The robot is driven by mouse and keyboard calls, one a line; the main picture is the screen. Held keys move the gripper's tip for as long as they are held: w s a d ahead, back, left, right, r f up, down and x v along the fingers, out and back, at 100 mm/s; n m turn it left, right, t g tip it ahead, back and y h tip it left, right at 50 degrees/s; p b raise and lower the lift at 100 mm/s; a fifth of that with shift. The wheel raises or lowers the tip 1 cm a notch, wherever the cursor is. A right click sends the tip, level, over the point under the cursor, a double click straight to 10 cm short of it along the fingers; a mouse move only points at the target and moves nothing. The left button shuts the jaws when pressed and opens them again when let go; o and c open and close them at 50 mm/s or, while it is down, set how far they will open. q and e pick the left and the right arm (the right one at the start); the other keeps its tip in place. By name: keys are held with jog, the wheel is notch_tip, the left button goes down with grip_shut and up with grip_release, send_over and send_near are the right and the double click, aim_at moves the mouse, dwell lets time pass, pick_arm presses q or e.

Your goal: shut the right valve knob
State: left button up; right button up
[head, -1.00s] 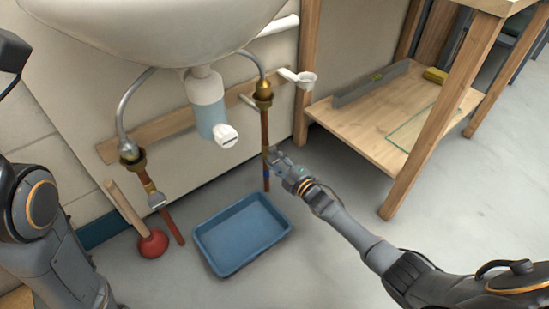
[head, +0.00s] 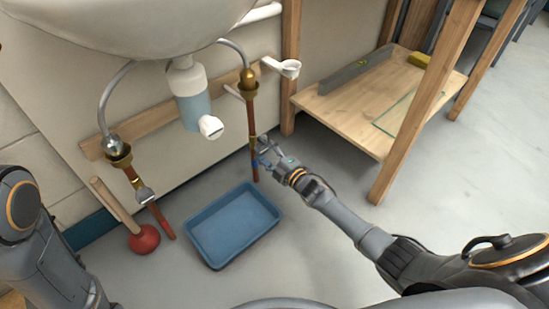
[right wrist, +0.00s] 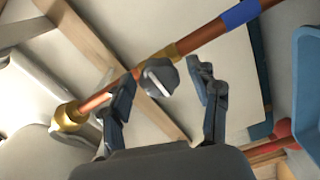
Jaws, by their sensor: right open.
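The right valve knob (right wrist: 158,78) is a small grey knob on a brass fitting of the right copper pipe. In the right wrist view it sits between the two spread fingers of my right gripper (right wrist: 166,92), which is open. I cannot tell whether a finger touches it. In the head view my right gripper (head: 264,151) is beside the right copper pipe (head: 250,118), just above the floor end, and the knob is mostly hidden there. The pipe carries a blue band (right wrist: 240,12). My left arm shows at the lower left, but its gripper is out of view.
A sink (head: 130,22) with a trap (head: 190,98) hangs above. A left valve knob (head: 145,195) is on the left pipe. A blue tray (head: 235,225) and a red plunger (head: 144,239) are on the floor. A wooden shelf (head: 350,125) stands right.

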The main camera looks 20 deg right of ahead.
jog(key=v, duration=1.1)
jog(key=shift+s, duration=0.1)
